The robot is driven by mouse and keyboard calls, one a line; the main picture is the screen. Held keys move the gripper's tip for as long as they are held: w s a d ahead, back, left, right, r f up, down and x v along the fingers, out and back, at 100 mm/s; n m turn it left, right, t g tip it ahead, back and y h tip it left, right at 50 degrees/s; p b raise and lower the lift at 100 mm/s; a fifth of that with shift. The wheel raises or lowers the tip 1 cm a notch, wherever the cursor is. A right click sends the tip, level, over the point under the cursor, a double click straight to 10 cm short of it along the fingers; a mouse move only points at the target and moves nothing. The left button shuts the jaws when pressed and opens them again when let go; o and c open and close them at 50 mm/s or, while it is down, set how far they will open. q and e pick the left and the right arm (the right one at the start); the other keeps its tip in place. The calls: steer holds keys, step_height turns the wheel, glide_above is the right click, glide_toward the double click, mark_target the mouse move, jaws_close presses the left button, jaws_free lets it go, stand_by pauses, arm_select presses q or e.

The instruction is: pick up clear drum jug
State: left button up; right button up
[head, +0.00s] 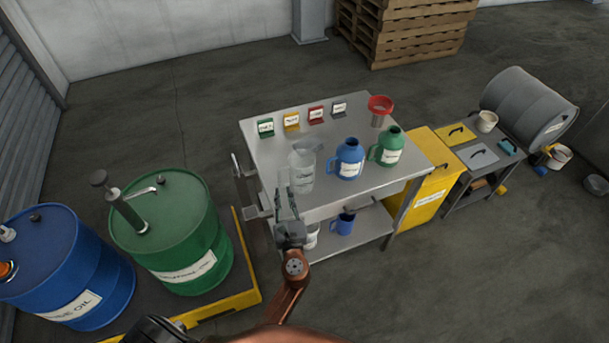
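The clear jug (303,168) stands upright on the left part of the steel table's top (330,131). It is see-through, with a spout at its top. My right gripper is out of view.
A blue jug (348,160) and a green jug (387,147) stand to the right of the clear one. A red funnel (380,105) and several small label cards stand behind. The lower shelf (362,229) holds a blue jug. Green (175,232) and blue (66,266) drums stand left.

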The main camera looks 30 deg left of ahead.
mark_target(280, 185)
arm_select(q)
steer(key=x, duration=0.3)
steer(key=shift+w+a+b, duration=0.1)
steer(key=shift+a+b, duration=0.25)
steer(key=shift+a, duration=0.2)
steer(key=shift+w+a, duration=0.4)
steer(key=shift+a, duration=0.05)
steer(key=shift+c, duration=0.2)
steer(key=c, duration=0.3)
jaws_close()
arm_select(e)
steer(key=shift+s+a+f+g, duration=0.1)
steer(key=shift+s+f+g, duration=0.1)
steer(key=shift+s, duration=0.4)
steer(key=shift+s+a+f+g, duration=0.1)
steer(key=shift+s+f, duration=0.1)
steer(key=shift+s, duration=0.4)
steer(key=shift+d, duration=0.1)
